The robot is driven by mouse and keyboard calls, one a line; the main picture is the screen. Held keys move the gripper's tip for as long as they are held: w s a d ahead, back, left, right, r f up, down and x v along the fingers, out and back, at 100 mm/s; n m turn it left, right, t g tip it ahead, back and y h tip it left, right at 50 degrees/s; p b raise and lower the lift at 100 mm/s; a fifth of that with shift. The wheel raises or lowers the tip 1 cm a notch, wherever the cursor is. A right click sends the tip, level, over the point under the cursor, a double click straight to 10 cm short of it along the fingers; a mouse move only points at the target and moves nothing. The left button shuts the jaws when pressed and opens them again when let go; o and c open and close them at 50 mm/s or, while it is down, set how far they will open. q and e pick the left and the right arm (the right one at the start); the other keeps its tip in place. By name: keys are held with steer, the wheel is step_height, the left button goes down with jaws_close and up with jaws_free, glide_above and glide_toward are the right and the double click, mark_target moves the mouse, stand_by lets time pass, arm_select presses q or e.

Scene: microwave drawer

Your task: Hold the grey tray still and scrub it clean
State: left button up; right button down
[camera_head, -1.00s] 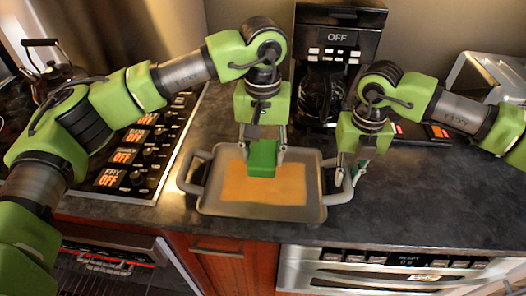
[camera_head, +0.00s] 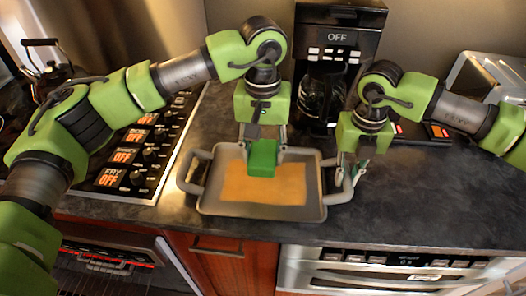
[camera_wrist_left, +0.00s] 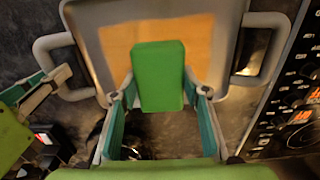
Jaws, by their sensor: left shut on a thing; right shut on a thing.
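The grey tray (camera_head: 210,203) lies flat on the dark counter, with a handle at each side and a broad orange-brown stain (camera_head: 262,190) across its middle. My left gripper (camera_head: 262,150) is shut on a green sponge (camera_head: 262,160) and holds it at the stain's far edge. In the left wrist view the sponge (camera_wrist_left: 158,75) sits between the fingertips, overlapping the stain; whether it presses on the tray cannot be told. My right gripper (camera_head: 350,170) is shut on the tray's right handle (camera_head: 346,188). The far edge of the tray is partly hidden by my left gripper.
A stove panel with knobs (camera_head: 140,160) lies left of the tray. A black coffee maker (camera_head: 338,60) stands behind it, and a toaster (camera_head: 490,75) is at the back right. The counter right of the tray is clear. An oven (camera_head: 390,270) is below the front edge.

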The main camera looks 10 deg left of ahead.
mark_target(253, 193)
arm_select(q)
steer(key=shift+s+a, duration=2)
steer(key=shift+a, duration=1.7)
steer(key=shift+f, duration=2.95)
steer(key=shift+f, duration=0.65)
steer(key=shift+d, duration=0.1)
steer(key=shift+d, duration=2.65)
